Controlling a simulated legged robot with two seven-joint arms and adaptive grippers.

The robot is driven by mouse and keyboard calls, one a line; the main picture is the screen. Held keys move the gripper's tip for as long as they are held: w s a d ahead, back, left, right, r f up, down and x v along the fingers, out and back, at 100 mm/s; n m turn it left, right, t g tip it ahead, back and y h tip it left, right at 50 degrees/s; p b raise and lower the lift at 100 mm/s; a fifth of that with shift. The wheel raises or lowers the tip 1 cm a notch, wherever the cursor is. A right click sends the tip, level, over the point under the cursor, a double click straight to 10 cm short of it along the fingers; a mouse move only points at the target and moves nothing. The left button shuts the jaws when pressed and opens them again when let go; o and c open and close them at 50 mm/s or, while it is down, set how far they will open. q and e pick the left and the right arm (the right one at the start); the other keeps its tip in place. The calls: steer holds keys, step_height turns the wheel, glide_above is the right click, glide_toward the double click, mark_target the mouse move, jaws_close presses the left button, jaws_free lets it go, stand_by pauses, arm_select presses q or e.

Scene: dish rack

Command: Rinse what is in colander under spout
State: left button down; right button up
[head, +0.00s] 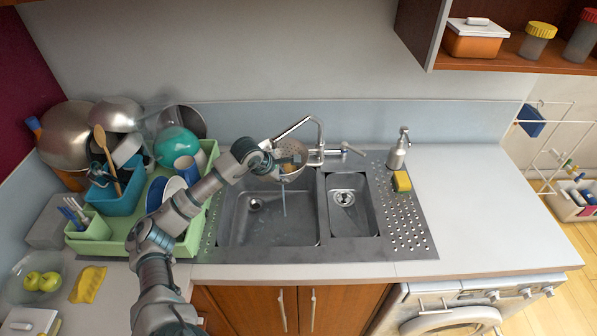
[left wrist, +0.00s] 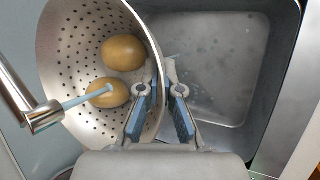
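The metal colander (head: 292,152) is held up over the back of the large sink basin, beneath the tap's spout (head: 296,127). In the left wrist view the colander (left wrist: 82,42) holds two round yellow-brown items (left wrist: 123,53) that look like potatoes. A bluish water stream from the spout (left wrist: 45,116) meets the lower one (left wrist: 107,92). In the head view a thin stream (head: 284,198) shows below the colander. My left gripper (head: 273,162) is shut on the colander's rim, one finger on each side in the left wrist view (left wrist: 161,98). My right gripper is out of view.
The large basin (head: 240,228) and small basin (head: 356,225) lie below. A green dish rack (head: 112,246) with dishes stands left. A soap dispenser (head: 398,150) and a yellow sponge (head: 401,181) stand right of the tap. The right counter (head: 480,205) is clear.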

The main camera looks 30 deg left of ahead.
arm_select(q)
steer(key=shift+a, duration=0.15)
steer(key=shift+s+a+f, duration=0.25)
steer(key=shift+a+f, duration=0.05)
steer(key=shift+a, duration=0.05)
steer(key=shift+s+a+f, duration=0.1)
steer(key=shift+s+f, duration=0.05)
steer(key=s+d+r+p, duration=0.1)
steer(key=s+d, duration=0.1)
steer(key=d, duration=0.5)
steer(key=s+d+r+p, duration=0.1)
steer(key=s+d+r, duration=0.1)
steer(key=d, duration=0.6)
steer(key=shift+s+r+p, duration=0.25)
steer(key=shift+p, duration=0.1)
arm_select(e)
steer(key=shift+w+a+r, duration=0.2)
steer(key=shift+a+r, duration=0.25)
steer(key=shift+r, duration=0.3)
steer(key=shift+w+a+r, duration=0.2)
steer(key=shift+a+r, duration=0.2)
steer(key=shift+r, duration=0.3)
